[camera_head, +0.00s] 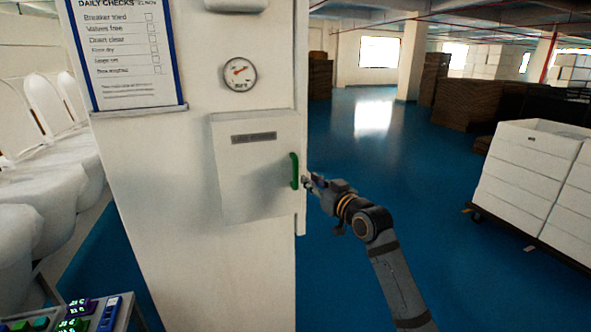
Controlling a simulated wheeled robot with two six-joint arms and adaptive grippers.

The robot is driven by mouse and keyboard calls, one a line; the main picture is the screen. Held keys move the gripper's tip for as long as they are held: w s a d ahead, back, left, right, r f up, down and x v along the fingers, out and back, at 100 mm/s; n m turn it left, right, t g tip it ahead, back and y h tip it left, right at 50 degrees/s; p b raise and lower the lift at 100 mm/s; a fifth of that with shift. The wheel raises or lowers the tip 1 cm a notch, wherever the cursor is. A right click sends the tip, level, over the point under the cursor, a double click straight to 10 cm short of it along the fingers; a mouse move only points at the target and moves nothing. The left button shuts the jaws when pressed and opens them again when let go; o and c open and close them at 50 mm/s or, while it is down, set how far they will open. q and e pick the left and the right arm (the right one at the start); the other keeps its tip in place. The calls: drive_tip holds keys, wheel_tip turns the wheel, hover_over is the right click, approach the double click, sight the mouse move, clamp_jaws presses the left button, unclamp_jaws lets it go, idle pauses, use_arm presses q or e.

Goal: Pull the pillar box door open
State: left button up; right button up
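The pillar box door (258,185) is a pale panel on the white pillar, with a dark label near its top. It looks closed or nearly flush with the pillar. A green handle (294,171) stands upright on its right edge. My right gripper (306,181) is just to the right of the handle, its fingertips pointing left at it. It is too small to tell whether the fingers touch the handle or are open or shut. My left gripper is not in view.
A gauge (239,74) and a checklist board (126,52) are on the pillar above. White toilets (45,200) stand at left, a panel with coloured buttons (75,318) at lower left. A cart of white boxes (530,180) is at right. Blue floor between is clear.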

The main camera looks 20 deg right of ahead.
sight(296, 171)
drive_tip(key=x, duration=0.2)
drive_tip(key=p+x, duration=0.1)
drive_tip(key=x, duration=0.2)
drive_tip(key=p+x, duration=0.1)
drive_tip(key=x, duration=0.2)
drive_tip(key=shift+a+r, duration=0.2)
drive_tip(key=shift+a, duration=0.15)
drive_tip(key=shift+w+f+p, duration=0.15)
drive_tip(key=shift+w+p, duration=0.15)
drive_tip(key=shift+w, duration=0.05)
drive_tip(key=shift+c, duration=0.6)
clamp_jaws()
